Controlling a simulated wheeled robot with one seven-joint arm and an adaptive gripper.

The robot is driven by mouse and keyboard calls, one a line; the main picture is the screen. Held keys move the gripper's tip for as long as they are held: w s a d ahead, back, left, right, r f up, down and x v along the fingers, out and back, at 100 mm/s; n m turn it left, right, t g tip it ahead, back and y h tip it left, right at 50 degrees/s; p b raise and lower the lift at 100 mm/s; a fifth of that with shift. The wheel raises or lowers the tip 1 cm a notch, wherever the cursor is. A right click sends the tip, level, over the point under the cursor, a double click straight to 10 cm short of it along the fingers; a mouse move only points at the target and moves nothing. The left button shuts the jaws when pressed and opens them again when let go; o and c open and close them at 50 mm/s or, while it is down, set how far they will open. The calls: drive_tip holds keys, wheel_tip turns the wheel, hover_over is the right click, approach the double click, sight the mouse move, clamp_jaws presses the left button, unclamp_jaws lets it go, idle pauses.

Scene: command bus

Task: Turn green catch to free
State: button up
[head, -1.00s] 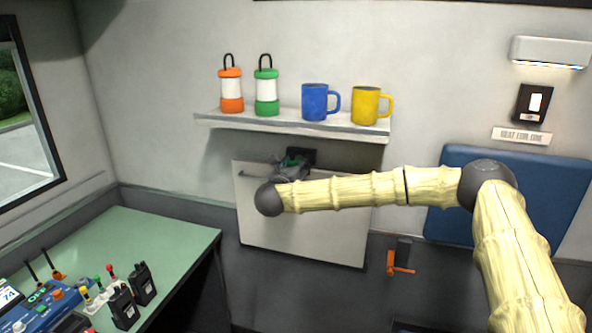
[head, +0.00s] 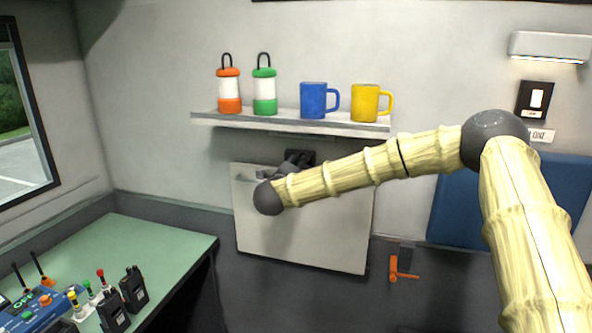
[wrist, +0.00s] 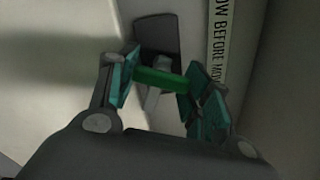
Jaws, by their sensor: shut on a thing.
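The green catch (wrist: 160,78) shows in the wrist view as a short green bar lying nearly level, tilted slightly down to the right, in front of its dark wall mount (wrist: 157,35). My gripper (wrist: 158,82) is shut on the green catch, with one teal-padded finger at each end of the bar. In the head view my gripper (head: 285,170) is at the top of the pale fold-up panel (head: 300,235), below the shelf. The dark mount (head: 300,156) shows just behind it. The green bar itself is hidden there by my gripper and wrist.
A shelf (head: 290,124) just above holds an orange lantern (head: 229,90), a green lantern (head: 264,91), a blue mug (head: 314,100) and a yellow mug (head: 366,102). An orange catch (head: 400,275) is lower right. A green desk (head: 120,250) with radios stands left.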

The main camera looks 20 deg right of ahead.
drive_tip(key=n, duration=0.4)
drive_tip(key=shift+r+n, duration=0.1)
drive_tip(key=shift+n, duration=0.3)
idle(0.4)
drive_tip(key=o, duration=1)
drive_tip(key=shift+o, duration=0.2)
drive_tip(key=v, duration=1.2)
